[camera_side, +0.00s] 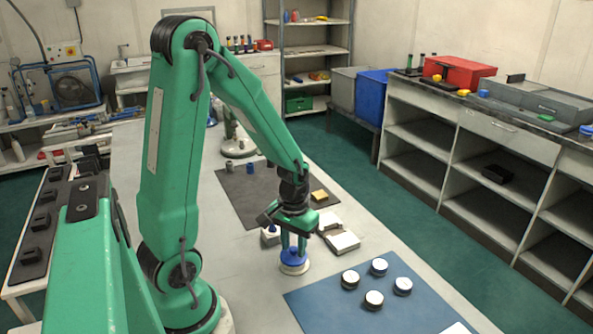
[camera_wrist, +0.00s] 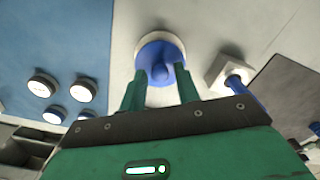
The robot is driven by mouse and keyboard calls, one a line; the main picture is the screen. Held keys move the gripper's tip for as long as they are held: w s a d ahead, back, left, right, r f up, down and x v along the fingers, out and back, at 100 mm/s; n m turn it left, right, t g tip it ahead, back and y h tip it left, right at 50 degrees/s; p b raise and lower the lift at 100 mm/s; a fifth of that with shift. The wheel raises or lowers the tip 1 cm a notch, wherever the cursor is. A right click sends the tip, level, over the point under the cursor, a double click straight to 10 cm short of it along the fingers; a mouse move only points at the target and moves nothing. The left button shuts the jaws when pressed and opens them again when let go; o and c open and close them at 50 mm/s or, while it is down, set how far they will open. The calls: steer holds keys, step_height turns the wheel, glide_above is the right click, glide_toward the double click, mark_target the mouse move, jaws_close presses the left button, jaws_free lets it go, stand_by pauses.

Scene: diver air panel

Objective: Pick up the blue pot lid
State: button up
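The blue pot lid (camera_side: 293,257) is a round blue disc with a knob, on a pale round base on the grey table. In the wrist view the blue lid (camera_wrist: 163,50) is ahead of my gripper, its knob between the fingers. My gripper (camera_side: 294,246) points down over the lid. In the wrist view my gripper (camera_wrist: 160,72) is open, with one green finger on each side of the knob and a visible gap to both. The fingers partly cover the lid in the side view.
A blue mat (camera_side: 330,307) with several white-topped round pieces (camera_side: 374,299) lies to the right. A white block with a blue stem (camera_wrist: 222,72) stands close by.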

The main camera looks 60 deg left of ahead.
jaws_close()
steer(key=shift+r, duration=0.4)
steer(key=shift+r, duration=0.35)
steer(key=shift+r, duration=0.7)
